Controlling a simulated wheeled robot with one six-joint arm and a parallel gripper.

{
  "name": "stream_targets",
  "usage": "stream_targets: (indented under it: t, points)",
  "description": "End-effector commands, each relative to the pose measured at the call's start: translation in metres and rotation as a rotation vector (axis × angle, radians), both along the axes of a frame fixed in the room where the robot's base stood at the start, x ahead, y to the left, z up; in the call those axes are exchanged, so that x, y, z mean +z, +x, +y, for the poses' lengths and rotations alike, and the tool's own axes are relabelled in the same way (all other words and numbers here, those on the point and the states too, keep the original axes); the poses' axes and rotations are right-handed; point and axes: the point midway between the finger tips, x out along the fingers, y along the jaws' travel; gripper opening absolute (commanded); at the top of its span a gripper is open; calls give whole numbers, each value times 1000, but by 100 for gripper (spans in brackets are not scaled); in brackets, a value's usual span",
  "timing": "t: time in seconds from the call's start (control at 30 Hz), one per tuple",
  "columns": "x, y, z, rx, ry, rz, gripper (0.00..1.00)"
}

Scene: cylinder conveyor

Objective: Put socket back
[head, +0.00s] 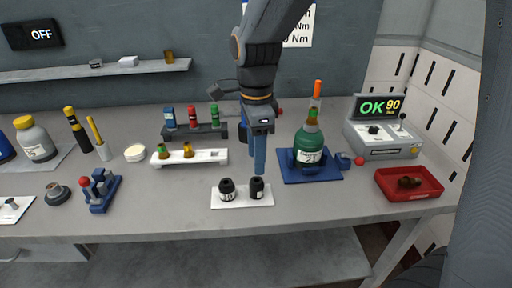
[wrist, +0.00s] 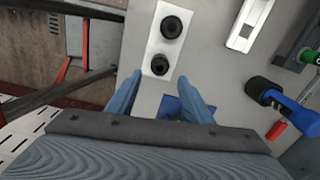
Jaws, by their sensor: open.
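Two black sockets stand upright side by side on a small white plate near the front middle of the bench: the left socket (head: 228,190) and the right socket (head: 257,188). In the wrist view they line up as a far socket (wrist: 171,27) and a near socket (wrist: 160,64) on the white plate (wrist: 152,41). My gripper (head: 260,171) points down just behind the right socket in the head view. In the wrist view its blue fingers (wrist: 160,77) are apart with nothing held between them. The near socket shows just beyond the fingertips; I cannot tell the exact height gap.
A green bottle (head: 309,143) stands in a blue fixture (head: 325,177) right of my gripper. A red tray (head: 425,193) and a tester (head: 383,139) reading OK 90 are farther right. A white rack (head: 213,157) and a dark rack (head: 209,131) stand behind left.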

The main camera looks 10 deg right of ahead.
Motion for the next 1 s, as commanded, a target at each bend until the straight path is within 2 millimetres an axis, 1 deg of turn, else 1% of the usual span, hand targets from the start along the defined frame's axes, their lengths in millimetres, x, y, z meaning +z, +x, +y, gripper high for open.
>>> stream_targets:
  t: [0.03, 0.1, 0.23, 0.33, 0.43, 0.57, 0.8, 0.9, 1.0]
  points:
    - [8, 1, 0, 0, 1, -4, 46]
    - [16, 1, 0, 0, 1, -3, 46]
    - [26, 0, 0, 2, 0, -1, 46]
    - [26, -1, -4, 36, 0, -2, 46]
    - [18, -5, -17, 144, 2, -8, 46]
    - [-1, -15, -42, 391, 1, -27, 46]
    - [-36, -41, -89, 912, -23, -66, 46]
    - [-48, -53, -105, 1113, -41, -79, 46]
    - [-57, -64, -117, 1275, -58, -85, 46]
